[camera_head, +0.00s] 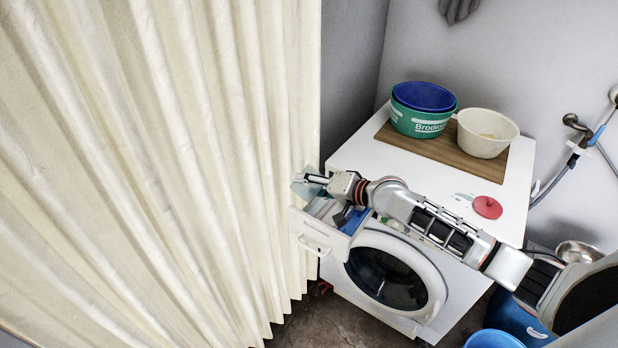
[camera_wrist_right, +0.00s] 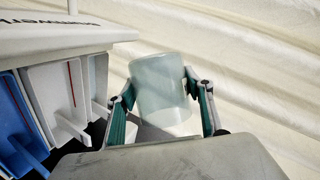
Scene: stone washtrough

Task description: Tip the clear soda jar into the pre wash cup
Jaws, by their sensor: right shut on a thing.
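My right gripper (camera_head: 318,181) is shut on the clear jar (camera_head: 304,187), just above the left side of the pulled-out detergent drawer (camera_head: 315,231). In the right wrist view the jar (camera_wrist_right: 160,90) is pale and see-through, between the two fingers of my right gripper (camera_wrist_right: 162,98). Its contents cannot be made out. The drawer's white and grey compartments (camera_wrist_right: 75,92) and a blue one (camera_wrist_right: 15,113) lie to the left of the jar there. I cannot tell which part is the pre wash cup. My left gripper is not in view.
The cream curtain (camera_head: 150,170) hangs close to the jar on the left. My right arm crosses over the machine's front.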

